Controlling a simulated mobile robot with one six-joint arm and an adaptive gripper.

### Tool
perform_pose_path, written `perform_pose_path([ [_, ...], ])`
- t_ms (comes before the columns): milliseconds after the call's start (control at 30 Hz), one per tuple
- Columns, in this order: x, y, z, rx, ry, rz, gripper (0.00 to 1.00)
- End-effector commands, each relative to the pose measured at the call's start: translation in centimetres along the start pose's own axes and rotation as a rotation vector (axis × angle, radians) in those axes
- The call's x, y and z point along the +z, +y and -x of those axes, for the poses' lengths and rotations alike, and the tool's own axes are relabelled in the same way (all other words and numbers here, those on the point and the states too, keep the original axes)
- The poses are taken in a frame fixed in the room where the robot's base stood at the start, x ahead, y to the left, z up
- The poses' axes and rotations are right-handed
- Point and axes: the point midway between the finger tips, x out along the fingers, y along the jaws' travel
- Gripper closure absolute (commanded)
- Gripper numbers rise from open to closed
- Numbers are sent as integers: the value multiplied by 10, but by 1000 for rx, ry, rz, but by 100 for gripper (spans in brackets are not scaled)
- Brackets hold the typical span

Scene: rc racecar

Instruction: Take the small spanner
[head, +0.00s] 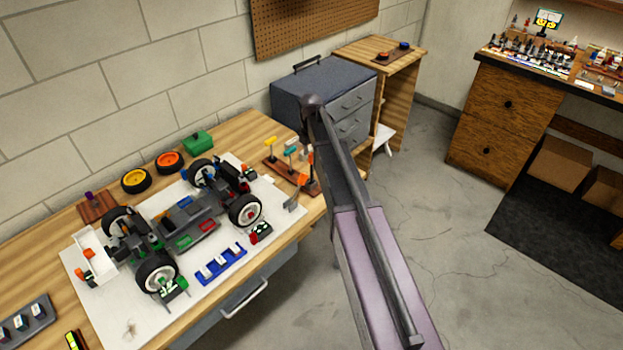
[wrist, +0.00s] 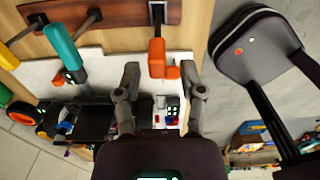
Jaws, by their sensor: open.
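A tool rack (wrist: 120,14) holds upright tools with coloured handles. An orange-handled tool (wrist: 157,58) stands on it, and its handle lies between my fingertips in the wrist view. I cannot tell from its shape whether it is the small spanner. A teal-handled tool (wrist: 62,46) and a yellow-handled tool (wrist: 8,56) are to its left, outside the fingers. My gripper (wrist: 161,72) is open, with one finger on either side of the orange handle in the picture. Contact is not visible. In the head view the rack (head: 310,187) is at the bench's right end, partly hidden by my arm.
An RC car (head: 188,222) sits on a white mat (head: 110,320) on the wooden bench (head: 240,126). A blue holder (head: 221,266) lies in front of the car. A grey drawer cabinet (head: 300,92) stands behind the rack. The floor to the right is open.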

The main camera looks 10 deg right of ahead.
Motion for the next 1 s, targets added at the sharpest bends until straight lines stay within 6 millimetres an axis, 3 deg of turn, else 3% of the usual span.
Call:
perform_pose_path([
  [533, 1, 0, -5, 0, 0, 0, 49],
  [1000, 5, 2, -39, 0, 0, 0, 49],
])
